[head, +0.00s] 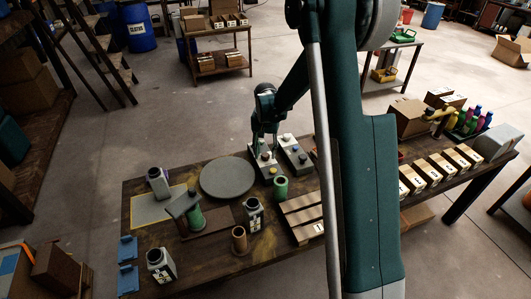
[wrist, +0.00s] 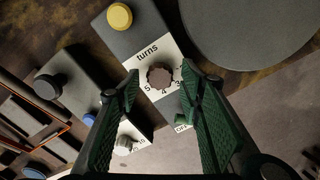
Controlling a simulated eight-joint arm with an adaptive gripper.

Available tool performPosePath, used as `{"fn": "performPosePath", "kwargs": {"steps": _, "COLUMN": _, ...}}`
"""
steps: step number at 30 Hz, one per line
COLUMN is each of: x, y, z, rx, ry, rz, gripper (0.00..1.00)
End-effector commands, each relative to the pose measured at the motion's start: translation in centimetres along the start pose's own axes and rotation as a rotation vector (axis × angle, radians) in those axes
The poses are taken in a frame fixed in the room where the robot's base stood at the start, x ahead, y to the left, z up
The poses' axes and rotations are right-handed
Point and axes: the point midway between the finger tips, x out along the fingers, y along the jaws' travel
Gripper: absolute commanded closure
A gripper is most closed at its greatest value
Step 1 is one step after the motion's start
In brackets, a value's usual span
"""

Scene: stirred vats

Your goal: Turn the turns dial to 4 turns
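The turns dial (wrist: 160,78) is a small dark reddish-brown scalloped knob on a white plate marked "turns", with 5, 4 and 3 legible along its lower edge. I cannot make out a pointer, so its setting is unclear. The plate is on a grey control box (wrist: 138,42) with a yellow button (wrist: 120,15). My gripper (wrist: 160,76) is open, its green fingers on either side of the dial in the wrist view; contact cannot be told. In the head view my gripper (head: 264,137) hangs over the left of two control boxes (head: 264,165), hiding the dial.
A second control box (head: 293,153) stands close beside, with a black knob (wrist: 47,87) in the wrist view. A round grey disc (head: 227,178) lies left of the boxes. A green cylinder (head: 281,188) stands in front. Bottles and a slatted wooden rack (head: 303,213) crowd the table.

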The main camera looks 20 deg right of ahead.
Motion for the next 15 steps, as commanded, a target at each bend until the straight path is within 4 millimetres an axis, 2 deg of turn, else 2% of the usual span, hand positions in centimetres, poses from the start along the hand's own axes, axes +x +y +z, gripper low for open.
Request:
{"fn": "performPosePath", "kwargs": {"steps": 8, "x": -2.3, "y": 0.0, "z": 0.1, "rx": 0.0, "ry": 0.0, "rz": 0.0, "gripper": 0.63}}
{"fn": "performPosePath", "kwargs": {"steps": 15, "x": -5.8, "y": 0.0, "z": 0.0, "rx": 0.0, "ry": 0.0, "rz": 0.0, "gripper": 0.63}}
